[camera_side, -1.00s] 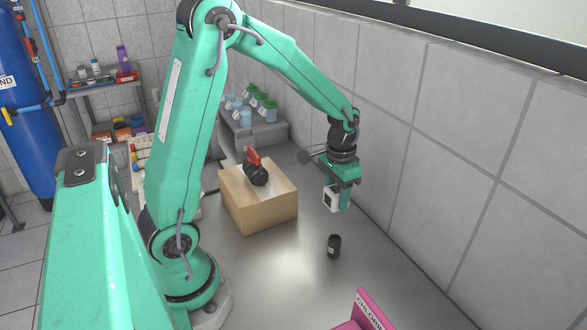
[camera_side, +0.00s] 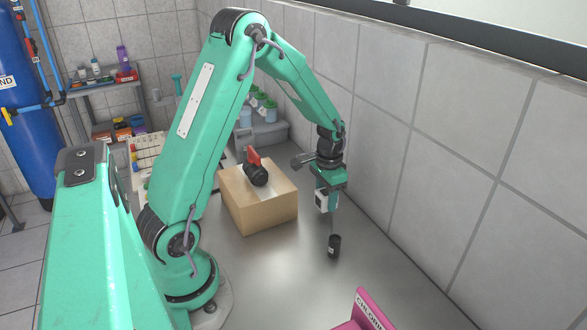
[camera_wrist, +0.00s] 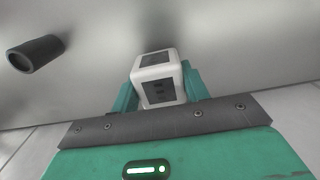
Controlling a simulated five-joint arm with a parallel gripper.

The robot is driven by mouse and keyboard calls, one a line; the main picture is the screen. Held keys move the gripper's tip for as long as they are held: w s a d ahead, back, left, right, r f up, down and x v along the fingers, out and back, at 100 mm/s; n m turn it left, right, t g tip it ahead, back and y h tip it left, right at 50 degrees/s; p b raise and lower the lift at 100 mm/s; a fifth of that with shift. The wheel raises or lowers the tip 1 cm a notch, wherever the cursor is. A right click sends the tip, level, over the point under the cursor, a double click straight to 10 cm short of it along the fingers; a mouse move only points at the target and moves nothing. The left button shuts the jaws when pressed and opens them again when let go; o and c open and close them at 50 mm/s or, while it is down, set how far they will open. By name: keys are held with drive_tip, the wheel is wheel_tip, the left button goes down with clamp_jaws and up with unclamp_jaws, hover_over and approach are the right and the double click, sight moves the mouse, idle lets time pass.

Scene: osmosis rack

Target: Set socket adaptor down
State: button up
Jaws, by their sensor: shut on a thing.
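The socket adaptor is a small white cube with dark slots. In the side view the adaptor (camera_side: 321,201) hangs between the fingers of my gripper (camera_side: 328,200), above the steel bench. In the wrist view the adaptor (camera_wrist: 158,80) sits between the two green fingertips of my gripper (camera_wrist: 160,90), which is shut on it. A gap seems to remain between it and the bench, though its underside is hard to see.
A black cylinder (camera_side: 334,246) stands on the bench just below and right of my gripper; it also shows in the wrist view (camera_wrist: 36,54). A cardboard box (camera_side: 262,205) carries a black valve with a red handle (camera_side: 256,172). A pink holder (camera_side: 366,312) is at the front. A tiled wall rises at right.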

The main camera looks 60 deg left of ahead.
sight(327, 192)
drive_tip(key=shift+f, duration=1)
drive_tip(key=shift+f, duration=0.1)
drive_tip(key=o, duration=1)
wheel_tip(327, 192, up, 12)
drive_tip(key=shift+f, duration=0.1)
drive_tip(key=shift+r, duration=0.25)
